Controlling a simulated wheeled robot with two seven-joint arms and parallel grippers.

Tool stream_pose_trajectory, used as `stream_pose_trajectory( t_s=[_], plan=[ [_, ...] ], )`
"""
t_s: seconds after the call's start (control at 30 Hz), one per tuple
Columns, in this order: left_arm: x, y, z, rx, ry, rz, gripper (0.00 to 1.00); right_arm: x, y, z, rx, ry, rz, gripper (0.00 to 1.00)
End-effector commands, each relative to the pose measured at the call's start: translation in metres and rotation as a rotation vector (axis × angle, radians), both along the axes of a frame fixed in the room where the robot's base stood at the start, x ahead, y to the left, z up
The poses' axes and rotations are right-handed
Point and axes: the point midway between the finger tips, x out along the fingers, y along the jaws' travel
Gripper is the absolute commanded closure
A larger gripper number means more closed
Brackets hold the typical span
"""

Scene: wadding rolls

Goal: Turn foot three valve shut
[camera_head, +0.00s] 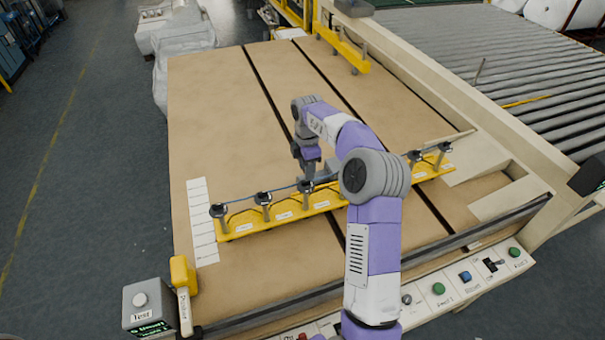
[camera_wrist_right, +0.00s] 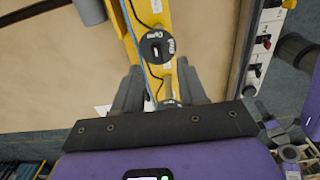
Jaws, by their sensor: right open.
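A yellow bar (camera_head: 240,226) lies across the brown board with several valve-topped feet along it; their number labels are too small to read. The third foot from the left (camera_head: 305,187) stands just below my right gripper (camera_head: 308,170). In the right wrist view, a round black valve knob (camera_wrist_right: 156,47) with white lettering sits on the yellow bar (camera_wrist_right: 148,12), just beyond and between the tips of my right gripper (camera_wrist_right: 158,76). The fingers are spread apart with no grip on the knob. My forearm hides part of the bar. My left gripper is out of view.
A grey test box (camera_head: 150,308) and a yellow pendant (camera_head: 183,275) stand at the front left. A button panel (camera_head: 455,285) runs along the front edge. A roller conveyor (camera_head: 480,60) lies at the right. The board's left back (camera_head: 215,100) is clear.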

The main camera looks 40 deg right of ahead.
Motion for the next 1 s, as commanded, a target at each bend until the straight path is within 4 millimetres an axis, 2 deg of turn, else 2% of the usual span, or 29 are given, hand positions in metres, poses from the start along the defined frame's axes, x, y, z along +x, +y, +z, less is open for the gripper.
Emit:
stream_pose_trajectory(
  t_s=[0.1, 0.3, 0.67, 0.93, 1.0],
  plan=[
    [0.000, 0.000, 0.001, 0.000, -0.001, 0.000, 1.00, 0.000, 0.000, -0.022, 0.002, 0.004, -0.001, 0.58],
    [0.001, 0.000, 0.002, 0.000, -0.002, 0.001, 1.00, 0.000, 0.001, -0.044, 0.001, 0.001, 0.000, 0.58],
    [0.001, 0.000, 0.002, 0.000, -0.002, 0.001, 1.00, 0.000, 0.000, -0.050, 0.001, 0.001, 0.000, 0.58],
    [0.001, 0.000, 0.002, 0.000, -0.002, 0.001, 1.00, 0.000, 0.000, -0.050, 0.001, 0.001, -0.001, 1.00],
    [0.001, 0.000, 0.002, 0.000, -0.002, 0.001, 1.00, 0.000, 0.000, -0.050, 0.001, 0.001, -0.001, 1.00]
  ],
)
